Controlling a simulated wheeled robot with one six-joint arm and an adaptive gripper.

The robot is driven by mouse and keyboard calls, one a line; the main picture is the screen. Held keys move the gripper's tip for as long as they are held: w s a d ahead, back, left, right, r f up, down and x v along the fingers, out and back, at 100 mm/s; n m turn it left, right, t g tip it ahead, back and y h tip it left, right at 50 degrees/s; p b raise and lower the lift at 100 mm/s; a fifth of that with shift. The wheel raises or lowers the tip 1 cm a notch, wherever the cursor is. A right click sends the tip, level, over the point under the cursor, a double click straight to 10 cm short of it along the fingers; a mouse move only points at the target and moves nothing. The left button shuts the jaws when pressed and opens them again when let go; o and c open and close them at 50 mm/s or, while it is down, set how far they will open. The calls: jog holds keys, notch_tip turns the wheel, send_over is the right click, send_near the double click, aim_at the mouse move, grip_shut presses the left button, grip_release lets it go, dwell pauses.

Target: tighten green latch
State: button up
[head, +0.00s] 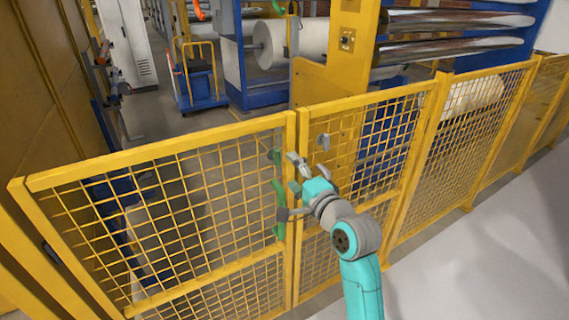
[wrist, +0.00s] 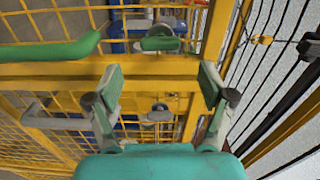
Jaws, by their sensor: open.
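The green latch (wrist: 160,40) is a short, rounded piece on the far side of the yellow post in the wrist view, between the lines of my two fingers. In the head view the latch (head: 274,155) sits beside the gate post, above a long green handle (head: 279,208). The green handle (wrist: 55,48) also shows at the left of the wrist view. My gripper (head: 297,175) is at the post, its fingers apart. In the wrist view my gripper (wrist: 162,84) is open and empty, with the post across the gap. Any contact with the post cannot be told.
The yellow mesh fence (head: 375,103) runs to the right, with another mesh panel (head: 160,165) on the left. A grey knob (head: 323,142) is on the right panel. A blue trolley (head: 197,85) and large rollers (head: 290,42) stand behind. Grey floor (head: 490,250) is clear at right.

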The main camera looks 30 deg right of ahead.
jog(key=s, duration=0.5)
jog(key=shift+s+a, duration=0.2)
jog(key=shift+s, duration=0.15)
jog(key=s+a+f+n+g, duration=0.1)
jog(key=s+a+f+n, duration=0.3)
jog(key=s+f, duration=0.45)
jog(key=s+a+f+n+g, duration=0.1)
jog(key=s+a+f+n, duration=0.2)
jog(key=s+a+f, duration=0.55)
jog(key=s+a+f+n, duration=0.1)
jog(key=s+n, duration=0.4)
jog(key=s, duration=0.6)
jog(key=s+a+f+n+g+y, duration=0.1)
jog(key=s+a+f+n, duration=0.1)
jog(key=s+n, duration=0.4)
jog(key=shift+s+f, duration=0.7)
jog(key=shift+s, duration=1.85)
